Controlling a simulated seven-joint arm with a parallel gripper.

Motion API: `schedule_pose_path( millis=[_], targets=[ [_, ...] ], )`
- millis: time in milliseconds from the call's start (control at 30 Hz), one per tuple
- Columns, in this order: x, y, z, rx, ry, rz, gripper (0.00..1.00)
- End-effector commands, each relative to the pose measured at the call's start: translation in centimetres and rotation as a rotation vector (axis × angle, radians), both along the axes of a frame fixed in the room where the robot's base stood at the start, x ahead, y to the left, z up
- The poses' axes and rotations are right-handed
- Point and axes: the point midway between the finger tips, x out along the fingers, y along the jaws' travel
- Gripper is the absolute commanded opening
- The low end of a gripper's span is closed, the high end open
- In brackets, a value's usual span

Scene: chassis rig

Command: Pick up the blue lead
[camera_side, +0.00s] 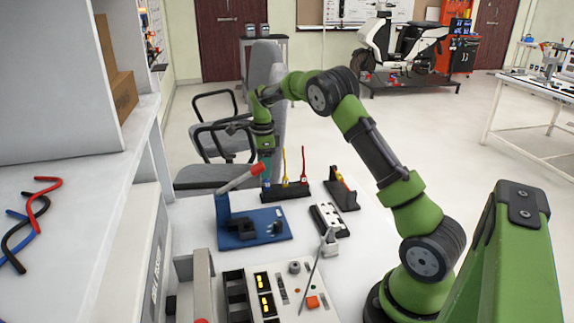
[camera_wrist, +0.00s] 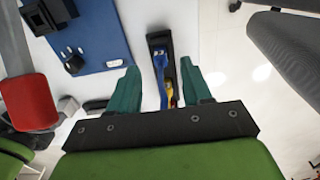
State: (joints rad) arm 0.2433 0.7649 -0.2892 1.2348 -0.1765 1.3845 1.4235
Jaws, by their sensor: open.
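The blue lead (camera_wrist: 159,62) stands in a black rack (camera_wrist: 151,38) and shows between my gripper's teal fingers in the wrist view. My gripper (camera_wrist: 159,68) is open, with one finger on each side of the lead and white gaps between. In the side view my gripper (camera_side: 266,166) points down over the left end of the rack (camera_side: 285,194). The blue lead is not clearly visible there. A yellow lead (camera_side: 285,166) and a red lead (camera_side: 304,164) stand upright in the same rack. The yellow lead (camera_wrist: 171,90) also shows in the wrist view, partly hidden by my gripper.
A blue-based press (camera_side: 255,236) with a raised red handle (camera_side: 242,179) stands close in front of the rack. A black stand (camera_side: 341,195) and a white block (camera_side: 326,219) lie to the right. A chair (camera_side: 215,175) is behind the table. Loose leads (camera_side: 35,218) lie on the left shelf.

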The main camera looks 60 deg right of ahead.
Motion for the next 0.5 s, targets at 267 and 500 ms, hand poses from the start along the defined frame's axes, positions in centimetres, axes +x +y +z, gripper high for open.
schedule_pose_path(
  millis=[267,500],
  targets=[
    [-0.5,-0.4,-3.5,0.001,0.004,0.000,0.49],
    [-0.4,-0.4,-5.3,0.000,0.000,0.000,0.49]
  ],
)
